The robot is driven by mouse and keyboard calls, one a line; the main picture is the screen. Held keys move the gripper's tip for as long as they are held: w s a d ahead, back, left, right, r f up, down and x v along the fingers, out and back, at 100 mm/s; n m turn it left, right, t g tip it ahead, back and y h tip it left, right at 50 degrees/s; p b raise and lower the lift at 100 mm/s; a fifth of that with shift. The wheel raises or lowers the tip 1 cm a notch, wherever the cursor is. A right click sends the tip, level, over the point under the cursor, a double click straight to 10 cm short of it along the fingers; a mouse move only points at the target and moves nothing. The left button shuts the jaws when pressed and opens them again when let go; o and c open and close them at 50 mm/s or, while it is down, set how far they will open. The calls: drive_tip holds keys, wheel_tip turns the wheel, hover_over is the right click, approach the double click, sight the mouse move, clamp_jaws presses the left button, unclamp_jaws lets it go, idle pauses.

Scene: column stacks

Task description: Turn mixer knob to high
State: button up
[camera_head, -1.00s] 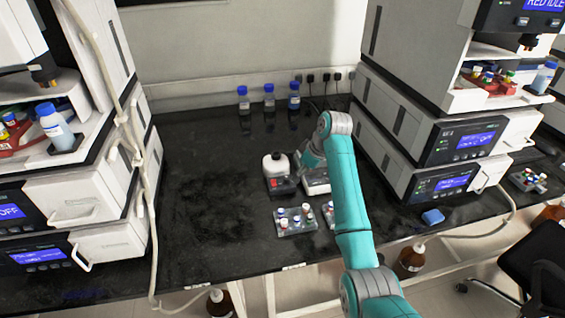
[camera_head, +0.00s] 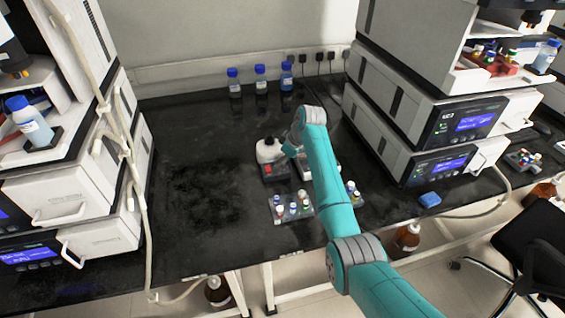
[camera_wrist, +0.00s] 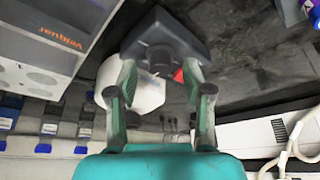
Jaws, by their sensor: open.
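A small mixer with a white rounded body (camera_head: 268,150) and a dark base stands on the black bench in the head view. A small red part shows on the front of its base (camera_head: 272,168); I cannot tell its setting. My gripper (camera_head: 291,149) is beside the mixer's right side, partly hidden by my arm. In the wrist view the gripper (camera_wrist: 160,85) is open, its two green-tipped fingers apart. The mixer's white body (camera_wrist: 145,95), dark grey part (camera_wrist: 185,42) and red part (camera_wrist: 178,75) lie between and beyond them. Contact cannot be told.
A vial rack (camera_head: 290,213) stands in front of the mixer. A white device (camera_head: 303,172) is close on its right, mostly behind my arm. Blue-capped bottles (camera_head: 260,82) stand at the back. Tall instrument stacks flank the bench (camera_head: 415,135). The bench left of the mixer is clear.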

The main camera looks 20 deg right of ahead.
drive_tip(key=shift+w+a+f, duration=0.15)
drive_tip(key=shift+a+f, duration=0.05)
drive_tip(key=shift+f, duration=0.25)
clamp_jaws()
